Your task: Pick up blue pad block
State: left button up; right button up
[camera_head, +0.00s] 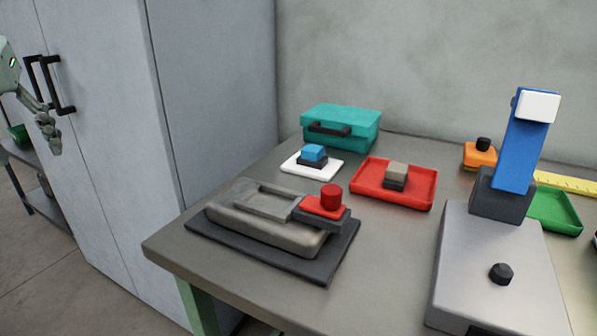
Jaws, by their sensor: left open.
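The blue pad block (314,153) is a small blue block on a dark base. It sits on a white plate (331,173) at the back left of the table. My left gripper (51,138) is at the far left edge of the head view, in front of the grey cabinet and well away from the block. It is open and holds nothing that I can see. My right gripper is not in view.
A teal case (357,119) stands behind the white plate. A red tray (421,201) with a grey block is to its right. In front lies a grey fixture (262,232) with a red knob. The labeller (495,260) stands at the right. A cabinet (110,130) borders the table's left.

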aim_at(312, 155)
jog(key=i+j+z, duration=0.1)
jog(key=j+z, duration=0.2)
jog(key=z, duration=0.15)
jog(key=j+z, duration=0.25)
jog(key=z, duration=0.2)
jog(key=j+z, duration=0.4)
